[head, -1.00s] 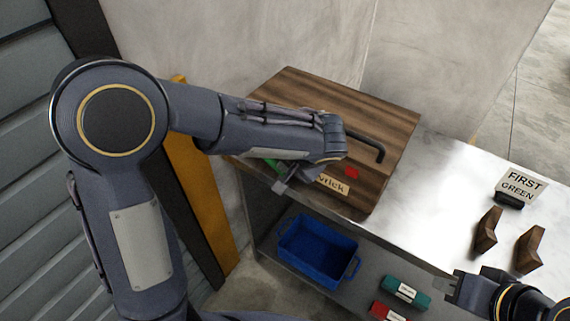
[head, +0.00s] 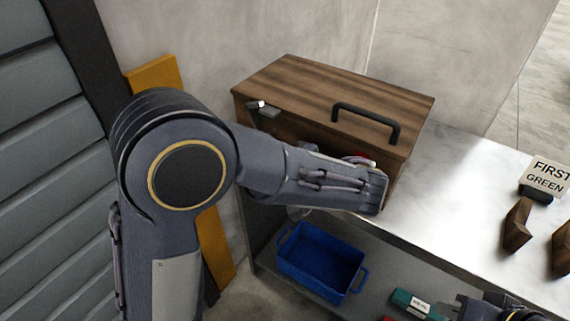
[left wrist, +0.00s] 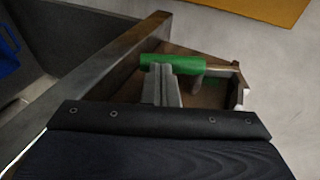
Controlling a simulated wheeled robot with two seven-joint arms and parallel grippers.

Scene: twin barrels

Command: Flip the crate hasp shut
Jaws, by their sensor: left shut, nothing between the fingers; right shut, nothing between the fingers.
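The wooden crate (head: 335,95) stands on the bench with its striped lid down and a black handle (head: 365,120) on top. A hasp (head: 265,110) with a silver and dark green part shows at the lid's left front edge. In the left wrist view a green hasp grip (left wrist: 165,64) lies across the picture, with a metal rod toward the right. My left gripper (left wrist: 160,75) is shut and empty, its tips close to the green grip; contact cannot be told. My left arm hides much of the crate front. A red part (head: 362,158) shows above it. My right gripper (head: 459,303) is shut, at the lower right.
A blue bin (head: 320,262) and a teal box (head: 418,304) are on the lower shelf. A sign reading "FIRST GREEN" (head: 545,177) and brown wooden blocks (head: 517,225) stand on the bench at right. The metal benchtop (head: 450,190) between crate and blocks is clear.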

